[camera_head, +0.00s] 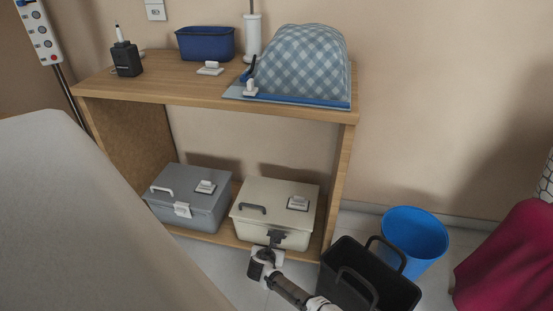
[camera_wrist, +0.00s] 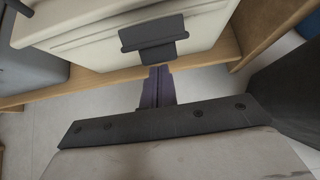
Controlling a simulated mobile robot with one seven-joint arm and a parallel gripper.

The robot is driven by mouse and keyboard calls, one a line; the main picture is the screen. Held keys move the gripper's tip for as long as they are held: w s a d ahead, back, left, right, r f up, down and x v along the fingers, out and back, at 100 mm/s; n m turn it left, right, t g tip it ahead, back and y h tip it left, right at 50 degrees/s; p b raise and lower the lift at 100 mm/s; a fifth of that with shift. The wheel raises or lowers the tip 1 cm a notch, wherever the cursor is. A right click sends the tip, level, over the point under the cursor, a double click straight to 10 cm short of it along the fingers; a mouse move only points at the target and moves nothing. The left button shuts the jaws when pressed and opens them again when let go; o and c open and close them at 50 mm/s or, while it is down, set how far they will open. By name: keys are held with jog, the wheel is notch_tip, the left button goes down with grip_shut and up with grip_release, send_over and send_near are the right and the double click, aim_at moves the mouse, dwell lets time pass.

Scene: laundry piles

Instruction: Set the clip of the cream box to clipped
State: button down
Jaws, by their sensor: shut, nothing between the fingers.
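The cream box (camera_head: 273,207) sits on the lower shelf of the wooden unit, to the right of the grey box. Its lid is down. Its dark clip (camera_wrist: 153,37) is on the front face in the wrist view; it also shows in the head view (camera_head: 276,238). Whether the clip is fastened I cannot tell. My gripper (camera_wrist: 159,72) is shut and empty, with its fingertips just in front of and below the clip. Whether the tips touch the clip I cannot tell. In the head view my gripper (camera_head: 266,252) partly hides the lower front of the box.
The grey box (camera_head: 189,196) with a white clip stands close on the left. A black bin (camera_head: 367,280) stands to the right of my arm, with a blue bucket (camera_head: 414,240) behind it. A wooden upright (camera_head: 340,185) bounds the shelf on the right.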

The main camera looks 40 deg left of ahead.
jog(key=r+g+h+p, duration=0.1)
jog(key=w+r+g+h+p, duration=0.1)
jog(key=g, duration=0.1)
jog(key=a+r+g+p, duration=0.1)
jog(key=shift+w+a+r+h+p, duration=0.1)
jog(key=shift+w+h+p, duration=0.2)
jog(key=shift+w+h, duration=0.1)
jog(key=shift+r, duration=0.1)
jog(key=shift+r+p, duration=0.7)
jog(key=shift+p, duration=0.05)
jog(key=p+v, duration=0.3)
jog(key=v, duration=1)
jog(key=shift+r+p, duration=0.4)
jog(key=shift+r, duration=0.05)
jog(key=shift+s, duration=0.1)
